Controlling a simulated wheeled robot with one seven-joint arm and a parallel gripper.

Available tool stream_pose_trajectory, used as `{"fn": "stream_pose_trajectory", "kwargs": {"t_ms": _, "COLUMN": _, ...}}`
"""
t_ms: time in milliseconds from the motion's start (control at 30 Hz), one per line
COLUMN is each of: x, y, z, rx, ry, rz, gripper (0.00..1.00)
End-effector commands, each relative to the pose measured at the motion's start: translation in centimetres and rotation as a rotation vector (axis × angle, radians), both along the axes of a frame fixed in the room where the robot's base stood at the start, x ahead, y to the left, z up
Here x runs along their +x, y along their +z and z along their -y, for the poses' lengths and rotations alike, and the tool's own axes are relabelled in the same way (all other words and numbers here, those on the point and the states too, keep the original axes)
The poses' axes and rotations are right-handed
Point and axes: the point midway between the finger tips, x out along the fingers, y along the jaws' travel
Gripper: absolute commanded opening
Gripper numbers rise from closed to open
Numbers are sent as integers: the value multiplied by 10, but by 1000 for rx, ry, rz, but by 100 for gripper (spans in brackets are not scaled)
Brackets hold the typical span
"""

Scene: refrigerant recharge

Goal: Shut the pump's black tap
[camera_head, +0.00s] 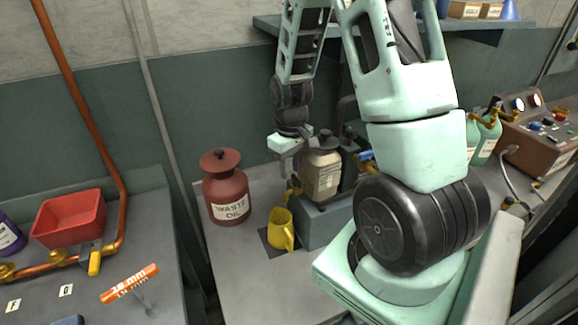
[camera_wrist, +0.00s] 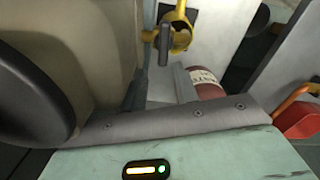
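The pump (camera_head: 322,222) stands on the bench with a beige labelled tank (camera_head: 321,176) and a black cap on top. A brass tap (camera_head: 292,188) sits at its left side, above a yellow jug (camera_head: 280,230). In the wrist view, the tap's black handle (camera_wrist: 164,45) shows just beyond the fingertips, in front of the yellow jug (camera_wrist: 182,37). My gripper (camera_head: 289,157) is beside the tank's upper left, above the tap. Its two fingers (camera_wrist: 160,88) are apart with nothing between them, and the handle appears ahead of the gap.
A red waste oil can (camera_head: 226,190) stands left of the jug. The tank wall (camera_wrist: 85,35) and black cap (camera_wrist: 35,95) are close to my gripper in the wrist view. A brown control box (camera_head: 540,140) and green bottles (camera_head: 484,140) stand right. Bare bench lies in front of the can.

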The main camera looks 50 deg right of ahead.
Motion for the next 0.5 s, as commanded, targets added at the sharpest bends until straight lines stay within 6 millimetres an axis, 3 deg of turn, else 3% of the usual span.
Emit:
{"fn": "stream_pose_trajectory", "kwargs": {"t_ms": 333, "x": -5, "y": 0, "z": 2, "rx": 1, "ry": -7, "rz": -11, "gripper": 36}}
{"fn": "stream_pose_trajectory", "kwargs": {"t_ms": 500, "x": -4, "y": 13, "z": 2, "rx": 1, "ry": -6, "rz": -9, "gripper": 36}}
